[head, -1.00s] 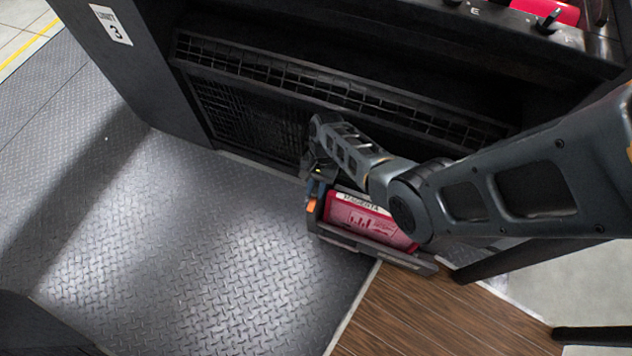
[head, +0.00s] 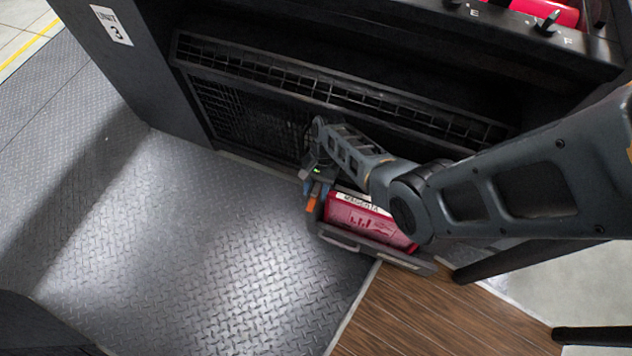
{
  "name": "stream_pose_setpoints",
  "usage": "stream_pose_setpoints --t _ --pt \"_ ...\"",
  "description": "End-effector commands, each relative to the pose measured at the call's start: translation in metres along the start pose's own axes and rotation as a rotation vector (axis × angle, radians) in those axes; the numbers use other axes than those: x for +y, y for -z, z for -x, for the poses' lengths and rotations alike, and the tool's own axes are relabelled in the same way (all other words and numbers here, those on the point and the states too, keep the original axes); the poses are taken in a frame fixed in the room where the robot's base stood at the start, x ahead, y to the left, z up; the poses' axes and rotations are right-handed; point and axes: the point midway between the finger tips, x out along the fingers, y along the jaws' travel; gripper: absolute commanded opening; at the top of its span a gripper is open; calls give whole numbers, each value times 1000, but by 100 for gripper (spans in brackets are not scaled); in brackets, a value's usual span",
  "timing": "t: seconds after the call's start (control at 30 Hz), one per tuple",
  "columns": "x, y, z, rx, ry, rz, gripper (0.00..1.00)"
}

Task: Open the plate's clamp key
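A magenta plate (head: 366,224) with a white label reading MAGENTA lies in a dark holder (head: 345,245) low in front of the press. A small orange piece (head: 312,204), which looks like the clamp key, shows at the holder's left end.
A dark grille (head: 340,95) stands behind my gripper. The diamond-plate floor (head: 180,240) at left is clear. A wooden board (head: 440,320) lies in front of the holder at right. Red units with black levers (head: 547,19) show at the top right. A panel carries a 3 label (head: 111,25).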

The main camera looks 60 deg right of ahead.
Motion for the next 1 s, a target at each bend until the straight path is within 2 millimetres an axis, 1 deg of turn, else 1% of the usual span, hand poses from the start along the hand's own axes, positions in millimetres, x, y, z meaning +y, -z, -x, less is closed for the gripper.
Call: stream_pose_setpoints --t 0.13,0.23,0.33,0.5,0.6,0.7,0.8,1.0 --pt "0 0 1 0 0 1 45" --pt "0 0 7 0 0 0 45" --pt "0 -1 21 1 2 0 45" --pt "0 0 50 1 1 0 45" --pt "0 0 63 1 0 0 45" --pt "0 0 72 1 0 0 45" --pt "0 0 77 1 0 0 45" --pt "0 0 78 0 0 0 45"
